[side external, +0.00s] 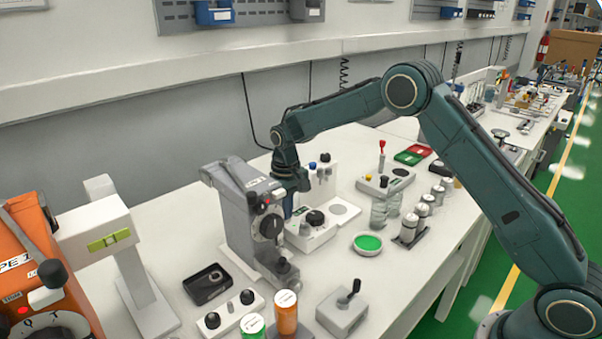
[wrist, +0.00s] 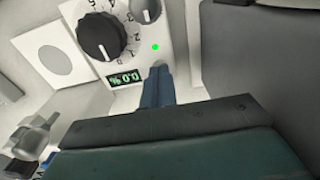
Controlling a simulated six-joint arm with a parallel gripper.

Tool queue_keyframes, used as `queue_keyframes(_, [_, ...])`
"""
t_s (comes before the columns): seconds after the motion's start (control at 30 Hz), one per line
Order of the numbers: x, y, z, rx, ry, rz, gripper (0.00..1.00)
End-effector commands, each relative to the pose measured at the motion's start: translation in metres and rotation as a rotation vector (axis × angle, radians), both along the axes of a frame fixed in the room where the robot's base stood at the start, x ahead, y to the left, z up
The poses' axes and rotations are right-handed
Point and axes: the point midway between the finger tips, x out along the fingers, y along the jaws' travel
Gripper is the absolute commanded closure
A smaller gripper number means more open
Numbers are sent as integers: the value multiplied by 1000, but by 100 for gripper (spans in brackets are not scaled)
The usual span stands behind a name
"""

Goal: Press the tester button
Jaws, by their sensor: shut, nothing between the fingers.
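The tester is a white box with a black dial; it stands on the bench in the side view (side external: 322,236) and fills the top of the wrist view (wrist: 122,52). In the wrist view it has a lit green lamp (wrist: 155,46) and a small display (wrist: 125,79) with green digits that look like 0.0 %. My gripper (wrist: 158,68) is shut and empty, its blue fingertips over the tester's face beside the display and just below the lamp. In the side view my gripper (side external: 288,212) points down at the tester. I cannot make out the button or tell whether the fingertips touch it.
A grey machine (side external: 237,205) stands close on the left of my gripper in the side view. A white plate with a circle (wrist: 55,53) lies beside the tester. A green-topped dish (side external: 368,243), glass jars and a grey box with a red-topped lever (side external: 385,184) stand to the right.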

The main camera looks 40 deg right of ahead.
Motion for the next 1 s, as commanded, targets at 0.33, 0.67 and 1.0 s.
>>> queue_keyframes(0.33, [0,0,51,0,-6,0,100])
queue_keyframes(0.67, [1,0,108,0,-9,0,100])
queue_keyframes(1.0, [0,0,135,0,-6,0,100])
